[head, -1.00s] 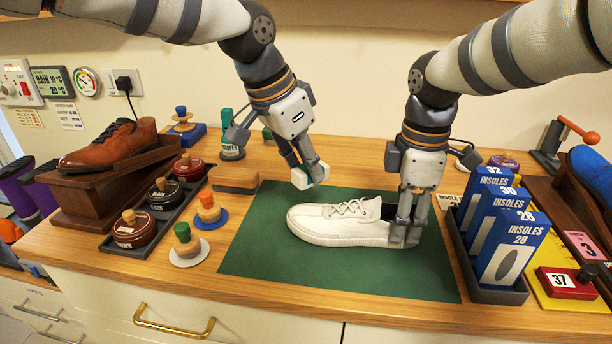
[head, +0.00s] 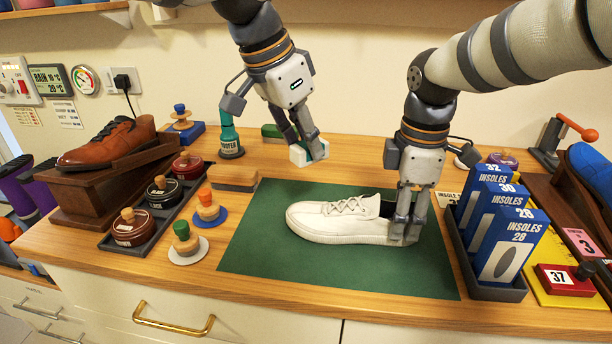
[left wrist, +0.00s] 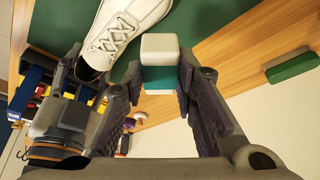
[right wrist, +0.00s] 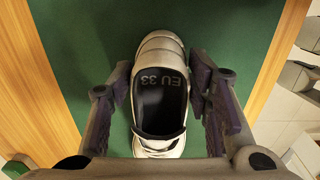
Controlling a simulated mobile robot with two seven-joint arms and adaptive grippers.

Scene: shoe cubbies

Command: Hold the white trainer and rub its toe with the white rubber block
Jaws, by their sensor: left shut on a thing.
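The white trainer (head: 335,222) lies upright on the green mat (head: 262,245), toe to the left and heel to the right. My right gripper (head: 405,228) stands at its heel, with one finger on each side. In the right wrist view the fingers are spread around the heel (right wrist: 160,50), with narrow gaps. My left gripper (head: 306,146) is shut on the white rubber block (head: 312,153), raised behind and above the toe, apart from the shoe. The left wrist view shows the block (left wrist: 160,48) with a teal band between the fingers.
A tin tray (head: 150,232) and a brown shoe on a stand (head: 110,180) are at left. An insole box rack (head: 492,290) stands close right of the trainer.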

